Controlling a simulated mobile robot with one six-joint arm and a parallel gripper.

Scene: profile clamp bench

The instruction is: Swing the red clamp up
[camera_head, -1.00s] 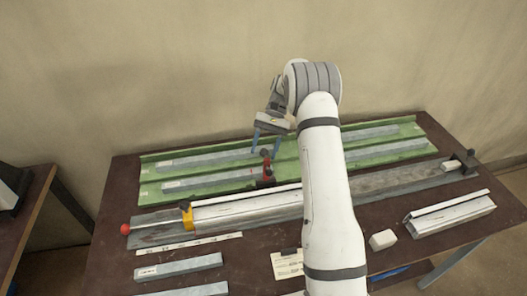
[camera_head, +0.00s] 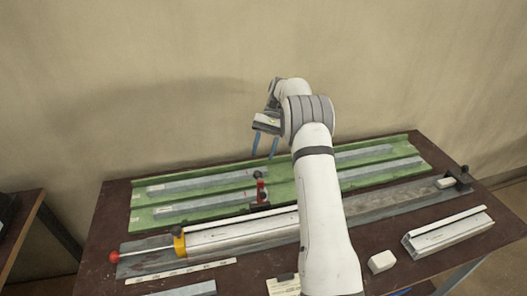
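The red clamp (camera_head: 261,190) stands behind the long metal profile (camera_head: 240,232), near the front edge of the green tray. Its red part looks roughly upright, with a black knob at the top. My gripper (camera_head: 263,155) is above the clamp, its two blue fingers pointing down and spread apart. It appears empty, and in this view a gap shows between the fingertips and the knob. The clamp's base is small in the picture, and my arm hides part of the profile to its right.
The green tray (camera_head: 145,226) at the back holds several grey bars. A yellow clamp (camera_head: 179,243) with a red-knobbed rod sits at the profile's left end. A dark end stop (camera_head: 460,178), a white block (camera_head: 381,262) and another profile (camera_head: 447,232) are at right.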

